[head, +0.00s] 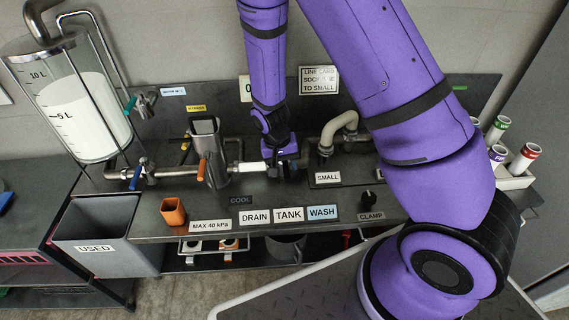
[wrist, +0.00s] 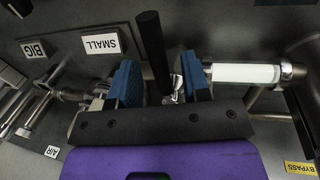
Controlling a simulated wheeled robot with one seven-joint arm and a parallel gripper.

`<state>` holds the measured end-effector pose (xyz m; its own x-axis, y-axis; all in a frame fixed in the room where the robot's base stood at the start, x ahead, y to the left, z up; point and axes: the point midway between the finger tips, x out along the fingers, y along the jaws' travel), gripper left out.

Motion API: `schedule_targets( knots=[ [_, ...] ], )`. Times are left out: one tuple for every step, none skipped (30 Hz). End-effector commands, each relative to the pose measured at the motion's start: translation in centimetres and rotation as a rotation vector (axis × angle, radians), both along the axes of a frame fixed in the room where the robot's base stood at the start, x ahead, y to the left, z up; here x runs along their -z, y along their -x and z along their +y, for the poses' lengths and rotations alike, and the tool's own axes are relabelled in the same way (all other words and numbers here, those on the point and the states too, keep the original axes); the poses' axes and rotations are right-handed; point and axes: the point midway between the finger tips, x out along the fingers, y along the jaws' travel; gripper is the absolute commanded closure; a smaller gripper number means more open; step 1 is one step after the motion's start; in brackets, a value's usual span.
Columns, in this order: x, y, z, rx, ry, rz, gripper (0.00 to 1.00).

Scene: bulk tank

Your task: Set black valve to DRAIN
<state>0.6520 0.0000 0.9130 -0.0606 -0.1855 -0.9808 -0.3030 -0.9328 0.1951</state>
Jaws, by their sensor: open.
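The black valve's handle (wrist: 153,50) is a dark bar seen in the wrist view, standing up from a metal pipe fitting and leaning slightly. My gripper (wrist: 160,82) is open, with one blue finger pad on each side of the handle's lower part. A gap shows on both sides, narrower on the right. In the head view my gripper (head: 280,167) is at the pipe behind the labels and hides most of the valve. The DRAIN label (head: 255,217) is at the bench front, left of the TANK label (head: 289,214) and the WASH label (head: 322,212).
A glass tank (head: 85,115) of white liquid stands at left, with a blue-handled valve (head: 150,172) nearby. A steel jug-like vessel (head: 210,150) has an orange handle. An orange cup (head: 173,211) and a grey USED bin (head: 110,235) stand at front left. Colour-banded tubes (head: 525,157) stand right.

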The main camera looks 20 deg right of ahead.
Motion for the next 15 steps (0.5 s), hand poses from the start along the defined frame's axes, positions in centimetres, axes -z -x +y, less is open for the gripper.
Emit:
schedule_targets(
  knots=[
    [0.00, -0.01, 0.00, 0.000, 0.000, 0.000, 0.57],
    [-0.01, 0.00, 0.00, 0.000, 0.000, 0.000, 0.57],
    [-0.01, -0.01, 0.00, 0.000, 0.000, 0.000, 0.57],
    [-0.02, -0.01, 0.00, 0.000, 0.000, 0.000, 0.57],
    [-0.02, -0.01, 0.00, 0.000, 0.000, 0.000, 0.64],
    [-0.02, -0.01, 0.00, 0.000, 0.000, 0.000, 0.73],
    [-0.02, -0.01, 0.00, 0.000, 0.000, 0.000, 0.80],
    [-0.02, -0.01, 0.00, 0.000, 0.000, 0.000, 0.87],
    [-0.03, -0.01, 0.00, 0.000, 0.000, 0.000, 0.96],
    [-0.03, -0.01, 0.00, 0.000, 0.000, 0.000, 1.00],
    [-0.03, -0.01, -0.01, 0.000, 0.000, 0.000, 1.00],
    [-0.03, -0.01, -0.01, 0.000, 0.000, 0.000, 1.00],
    [-0.03, -0.01, 0.00, 0.000, 0.000, 0.000, 1.00],
    [-0.03, -0.01, 0.00, 0.000, 0.000, 0.000, 1.00],
    [-0.04, -0.01, 0.00, 0.001, 0.000, 0.000, 1.00]
  ],
)
